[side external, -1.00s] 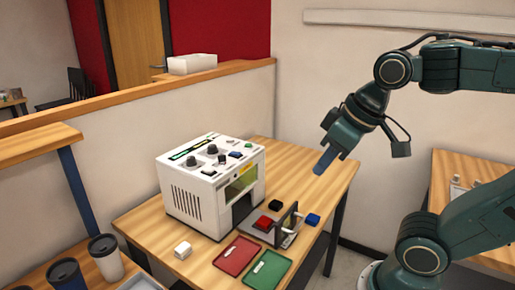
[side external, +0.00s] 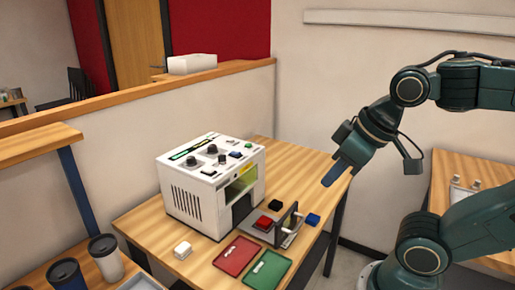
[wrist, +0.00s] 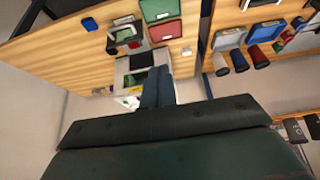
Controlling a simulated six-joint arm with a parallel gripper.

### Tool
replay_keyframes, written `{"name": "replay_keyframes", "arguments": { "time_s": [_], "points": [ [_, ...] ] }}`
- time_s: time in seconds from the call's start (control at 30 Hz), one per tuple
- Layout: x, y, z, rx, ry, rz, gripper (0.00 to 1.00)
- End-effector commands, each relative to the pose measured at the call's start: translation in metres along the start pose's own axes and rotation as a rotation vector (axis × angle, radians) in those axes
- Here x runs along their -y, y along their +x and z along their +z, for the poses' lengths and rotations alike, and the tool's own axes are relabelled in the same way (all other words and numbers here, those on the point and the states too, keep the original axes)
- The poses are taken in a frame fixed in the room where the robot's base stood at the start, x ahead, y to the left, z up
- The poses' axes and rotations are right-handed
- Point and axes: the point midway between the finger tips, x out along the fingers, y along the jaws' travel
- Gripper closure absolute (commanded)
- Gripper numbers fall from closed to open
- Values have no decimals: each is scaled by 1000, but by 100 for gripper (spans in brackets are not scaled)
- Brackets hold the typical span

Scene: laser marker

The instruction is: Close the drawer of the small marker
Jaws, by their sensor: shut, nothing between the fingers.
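The small marker (side external: 205,190) is a white box with knobs and buttons on top, standing on the wooden table. Its drawer (side external: 284,238) is pulled out toward the front right, with an upright front plate and a pale handle (side external: 294,226). A red block (side external: 265,222) and a black block (side external: 275,205) sit at the drawer. My gripper (side external: 329,182) is shut and empty, in the air above the table's right edge, up and to the right of the drawer and apart from it. In the wrist view the blue-grey fingers (wrist: 157,72) are together in front of the marker (wrist: 133,82).
A blue block (side external: 313,219) lies right of the drawer. A red tray (side external: 237,256) and a green tray (side external: 268,270) lie in front of it. A small white item (side external: 183,249) is near the front edge. Dark-lidded cups (side external: 104,257) stand on the left bench.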

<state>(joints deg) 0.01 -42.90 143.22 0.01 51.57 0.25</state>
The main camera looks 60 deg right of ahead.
Motion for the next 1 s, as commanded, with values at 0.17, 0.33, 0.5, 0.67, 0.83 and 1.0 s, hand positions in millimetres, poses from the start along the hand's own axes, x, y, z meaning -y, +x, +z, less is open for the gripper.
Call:
{"name": "replay_keyframes", "arguments": {
  "time_s": [0.17,0.33,0.5,0.67,0.83,1.0],
  "points": [
    [-2,3,-3,20,69,8,100],
    [-8,10,-8,66,244,30,100],
    [-17,20,-14,128,502,75,100],
    [-26,32,-21,181,764,134,100],
    [-37,45,-26,228,1039,213,100],
    [-47,60,-30,262,1311,306,100]
  ]
}}
